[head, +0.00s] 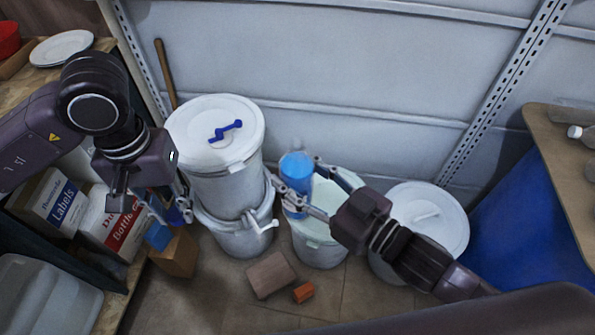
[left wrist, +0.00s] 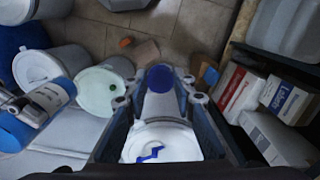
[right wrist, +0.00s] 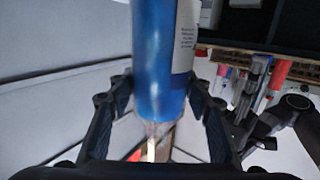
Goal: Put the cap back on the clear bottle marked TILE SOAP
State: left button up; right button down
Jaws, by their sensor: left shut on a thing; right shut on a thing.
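The bottle (head: 297,170) is clear, with blue contents and a pale, clear top on which I see no cap. My right gripper (head: 303,187) is shut on its body and holds it roughly upright above the pale green drum lid. In the right wrist view the bottle (right wrist: 158,60) fills the space between the fingers; a white label shows at its side, too small to read. My left gripper (head: 184,205) is shut on the blue cap (left wrist: 160,78), which shows between the fingertips in the left wrist view. The cap is left of the bottle, well apart from it.
Stacked drums with a white lid (head: 190,120) stand between the grippers. The green-lidded drum (head: 318,245) is below the bottle, and another white-lidded drum (head: 440,210) is to its right. A brown block (head: 271,275) and an orange block (head: 303,292) lie on the floor.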

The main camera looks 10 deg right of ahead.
pick_arm(q)
jog(key=w+d+r+m, duration=0.2)
jog(key=d+r, duration=0.7)
jog(key=d, duration=0.2)
jog(key=w+d+r+m, duration=0.3)
jog(key=d+r, duration=0.6)
jog(key=d, duration=0.2)
jog(key=shift+d, duration=0.35)
jog(key=shift+f, duration=1.95)
jog(key=shift+s, duration=0.1)
jog(key=shift+f, duration=0.85)
jog(key=shift+f, duration=0.6)
